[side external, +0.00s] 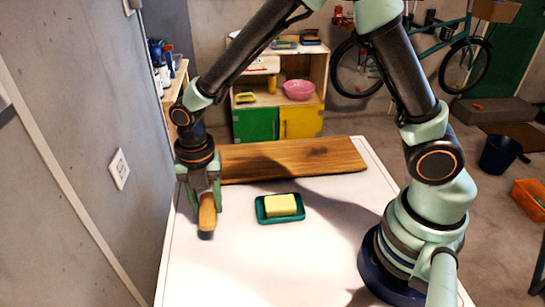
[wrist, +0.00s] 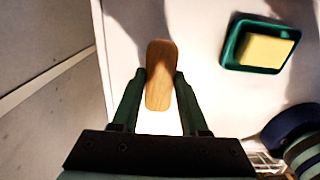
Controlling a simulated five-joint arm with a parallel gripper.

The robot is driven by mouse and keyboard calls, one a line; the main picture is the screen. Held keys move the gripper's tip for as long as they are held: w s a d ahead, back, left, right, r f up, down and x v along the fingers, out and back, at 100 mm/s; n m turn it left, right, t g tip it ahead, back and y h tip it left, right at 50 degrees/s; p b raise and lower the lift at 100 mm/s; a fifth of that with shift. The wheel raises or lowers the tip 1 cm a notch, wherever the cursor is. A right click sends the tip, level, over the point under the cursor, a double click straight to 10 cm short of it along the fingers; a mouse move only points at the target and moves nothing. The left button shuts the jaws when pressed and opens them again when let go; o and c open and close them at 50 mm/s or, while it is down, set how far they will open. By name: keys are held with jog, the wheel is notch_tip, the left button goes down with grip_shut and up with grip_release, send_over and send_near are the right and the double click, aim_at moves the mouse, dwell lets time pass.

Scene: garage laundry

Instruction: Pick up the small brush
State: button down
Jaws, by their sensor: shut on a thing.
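The small brush (side external: 207,212) shows as a rounded wooden piece in my gripper (side external: 204,190) at the left of the white table. In the wrist view the brush (wrist: 159,80) lies between the two fingers of my gripper (wrist: 160,78), which are shut on its sides. Only its wooden top shows; any bristles are hidden beneath. In the side view its lower end looks close to the table top, with a dark shadow under it. I cannot tell whether it touches the table.
A green dish (side external: 262,213) with a yellow block (side external: 281,205), like soap, sits right of my gripper. A wooden board (side external: 290,160) lies along the far part of the white table (side external: 250,265). A grey wall (side external: 75,130) stands close on the left. The table's front is clear.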

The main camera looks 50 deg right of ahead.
aim_at(208, 205)
notch_tip(208, 205, up, 15)
jog(key=shift+r, duration=0.1)
jog(key=c, duration=1.1)
grip_release()
grip_shut()
jog(key=shift+s+d+f, duration=1.4)
jog(key=shift+d+f, duration=0.95)
jog(key=shift+f, duration=0.25)
jog(key=shift+s+d+f, duration=1.4)
jog(key=shift+d+f, duration=0.95)
jog(key=shift+f, duration=0.25)
jog(key=shift+s+d+f, duration=1.4)
jog(key=shift+d+f, duration=0.95)
jog(key=shift+f, duration=0.25)
